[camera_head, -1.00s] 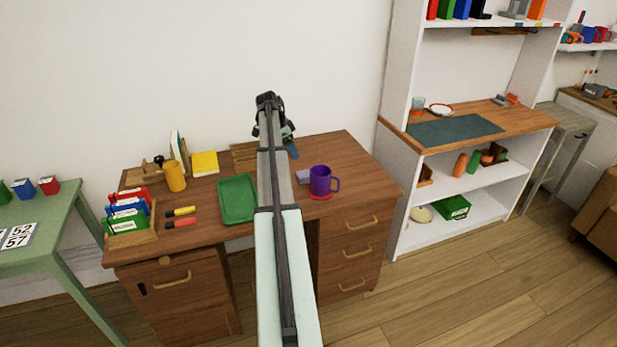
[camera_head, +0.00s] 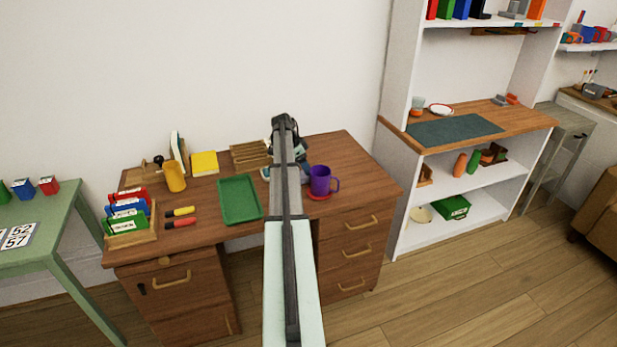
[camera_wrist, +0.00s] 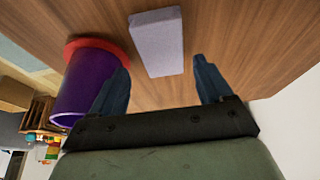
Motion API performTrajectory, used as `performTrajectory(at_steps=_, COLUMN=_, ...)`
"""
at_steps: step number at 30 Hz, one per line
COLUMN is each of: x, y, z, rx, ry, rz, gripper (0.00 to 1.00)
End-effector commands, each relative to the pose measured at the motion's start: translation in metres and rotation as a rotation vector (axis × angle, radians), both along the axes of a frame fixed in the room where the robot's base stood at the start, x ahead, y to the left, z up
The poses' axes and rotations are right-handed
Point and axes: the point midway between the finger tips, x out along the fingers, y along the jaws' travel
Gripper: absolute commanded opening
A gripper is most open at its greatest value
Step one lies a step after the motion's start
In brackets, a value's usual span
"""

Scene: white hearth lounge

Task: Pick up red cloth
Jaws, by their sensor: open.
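I cannot make out a red cloth in either view. The red thing near my gripper is a flat round red disc (camera_head: 318,197) under a purple mug (camera_head: 321,180) on the brown desk. In the wrist view, the red disc (camera_wrist: 76,47) and purple mug (camera_wrist: 88,84) are at the left, beside my left finger. My gripper (camera_wrist: 160,64) is open and empty, pointing down at the desktop. A pale lavender block (camera_wrist: 157,42) lies on the desk just beyond and between the fingertips. In the head view my arm hides the block and most of the fingers.
On the desk (camera_head: 345,150) are a green tray (camera_head: 240,199), two markers (camera_head: 180,211), a yellow cup (camera_head: 174,176), a yellow pad (camera_head: 204,163) and a wooden rack (camera_head: 250,154). A white shelf unit (camera_head: 395,120) stands to the right. The desk's back right is clear.

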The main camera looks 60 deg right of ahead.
Motion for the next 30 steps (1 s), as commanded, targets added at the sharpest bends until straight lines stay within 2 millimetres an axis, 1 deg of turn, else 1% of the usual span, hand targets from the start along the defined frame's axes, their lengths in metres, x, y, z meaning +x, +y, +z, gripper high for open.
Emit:
performTrajectory(at_steps=7, x=-0.006, y=-0.01, z=-0.03, rx=0.002, ry=0.001, rz=-0.001, gripper=0.79)
performTrajectory(at_steps=12, x=-0.009, y=-0.013, z=-0.042, rx=-0.001, ry=-0.001, rz=0.0, gripper=0.79)
performTrajectory(at_steps=30, x=-0.009, y=-0.013, z=-0.045, rx=-0.001, ry=-0.001, rz=0.0, gripper=0.79)
